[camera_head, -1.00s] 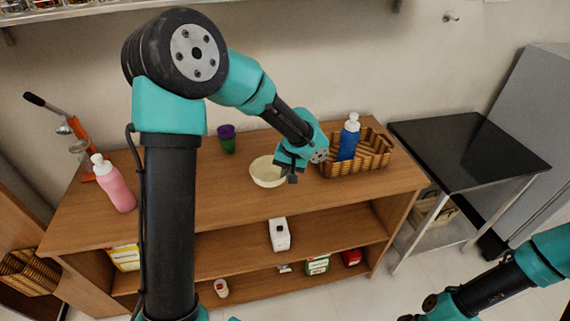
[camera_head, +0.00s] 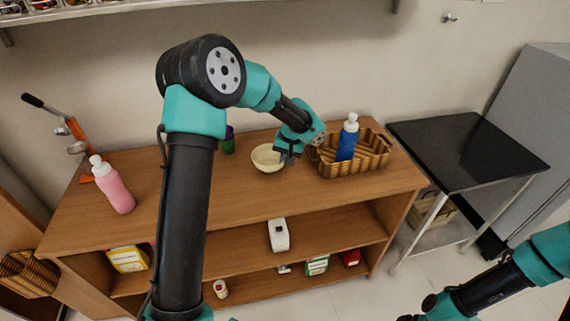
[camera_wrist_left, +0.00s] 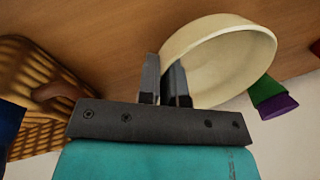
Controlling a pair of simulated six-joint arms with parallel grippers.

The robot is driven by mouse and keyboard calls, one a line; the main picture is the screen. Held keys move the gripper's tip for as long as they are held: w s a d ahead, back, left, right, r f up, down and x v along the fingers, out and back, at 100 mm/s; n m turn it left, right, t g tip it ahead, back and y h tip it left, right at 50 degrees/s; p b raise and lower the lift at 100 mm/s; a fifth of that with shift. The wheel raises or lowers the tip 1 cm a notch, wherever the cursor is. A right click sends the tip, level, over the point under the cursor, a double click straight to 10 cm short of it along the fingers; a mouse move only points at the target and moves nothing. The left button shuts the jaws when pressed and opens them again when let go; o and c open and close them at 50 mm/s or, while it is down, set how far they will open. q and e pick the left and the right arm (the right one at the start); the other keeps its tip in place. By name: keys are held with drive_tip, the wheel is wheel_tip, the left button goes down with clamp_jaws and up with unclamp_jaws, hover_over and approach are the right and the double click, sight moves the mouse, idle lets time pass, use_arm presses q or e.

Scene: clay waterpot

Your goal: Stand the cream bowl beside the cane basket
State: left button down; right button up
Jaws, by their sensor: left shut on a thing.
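My left gripper (camera_head: 287,160) is shut on the bowl's right rim. In the left wrist view, the gripper's fingers (camera_wrist_left: 164,76) pinch the wall of the bowl (camera_wrist_left: 222,62), and the basket (camera_wrist_left: 42,95) is at the left. I cannot tell whether the bowl touches the wood. My right gripper is not in view; only part of that arm shows at the lower right.
A blue bottle (camera_head: 348,138) stands in the basket. A purple and green cup (camera_head: 228,141) is behind and left of the bowl. The wood in front of the bowl is clear.

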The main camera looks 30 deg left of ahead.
use_arm(q)
drive_tip(key=shift+d+x, duration=0.25)
drive_tip(key=shift+x, duration=0.95)
drive_tip(key=shift+f, duration=0.25)
drive_tip(key=c, duration=1.3)
unclamp_jaws()
drive_tip(key=shift+r, duration=0.1)
drive_tip(key=v, duration=1.2)
drive_tip(key=shift+w, duration=0.1)
